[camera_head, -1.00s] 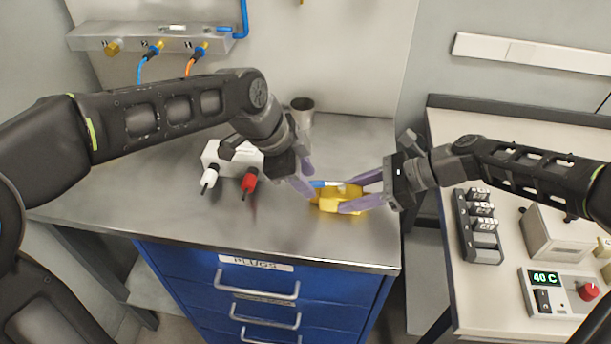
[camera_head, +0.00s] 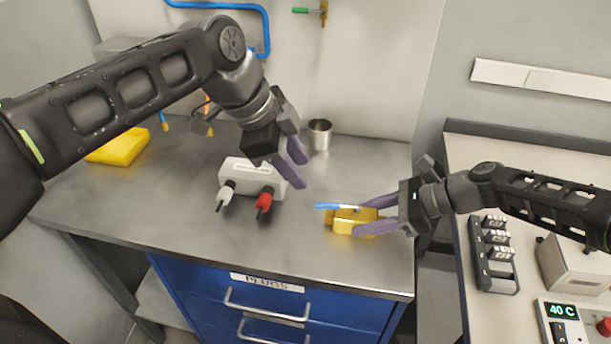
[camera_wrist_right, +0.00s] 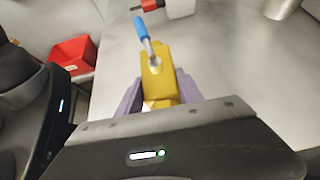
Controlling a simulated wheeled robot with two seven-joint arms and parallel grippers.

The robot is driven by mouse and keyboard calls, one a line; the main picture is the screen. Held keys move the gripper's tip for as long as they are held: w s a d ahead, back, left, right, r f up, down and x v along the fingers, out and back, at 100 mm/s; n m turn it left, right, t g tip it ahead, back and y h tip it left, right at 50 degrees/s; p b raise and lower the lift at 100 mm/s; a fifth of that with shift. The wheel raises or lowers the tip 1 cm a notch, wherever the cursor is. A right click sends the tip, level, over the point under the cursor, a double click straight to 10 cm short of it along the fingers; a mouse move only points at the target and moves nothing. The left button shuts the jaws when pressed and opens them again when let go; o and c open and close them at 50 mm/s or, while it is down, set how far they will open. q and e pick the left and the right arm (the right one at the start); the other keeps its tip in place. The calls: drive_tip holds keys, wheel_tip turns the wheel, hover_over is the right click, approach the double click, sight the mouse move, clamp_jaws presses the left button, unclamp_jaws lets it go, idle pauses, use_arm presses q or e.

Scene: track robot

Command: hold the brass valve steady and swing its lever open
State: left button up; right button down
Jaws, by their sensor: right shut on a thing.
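The brass valve (camera_head: 349,224) is a yellow block near the right front of the steel bench. Its lever, with a blue handle (camera_head: 328,206), points left in the head view. In the right wrist view the valve (camera_wrist_right: 158,85) lies between my purple fingers, and the blue handle (camera_wrist_right: 141,26) points away from my gripper, roughly along the body. My right gripper (camera_head: 362,214) is shut on the valve from the right. My left gripper (camera_head: 303,171) is open and empty, up and left of the lever and apart from it.
A white box (camera_head: 243,172) with a white and a red plug stands left of the valve. A metal cup (camera_head: 320,135) stands behind. A yellow block (camera_head: 118,148) lies at the far left. A red bin (camera_wrist_right: 73,65) shows in the right wrist view.

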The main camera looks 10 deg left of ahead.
drive_tip(key=shift+d+f, duration=0.1)
drive_tip(key=shift+f, duration=0.15)
drive_tip(key=c, duration=0.9)
unclamp_jaws()
drive_tip(key=shift+w, duration=0.1)
drive_tip(key=shift+c, duration=0.2)
drive_tip(key=shift+o, duration=1.3)
drive_tip(key=shift+r, duration=0.15)
drive_tip(key=v, duration=1.2)
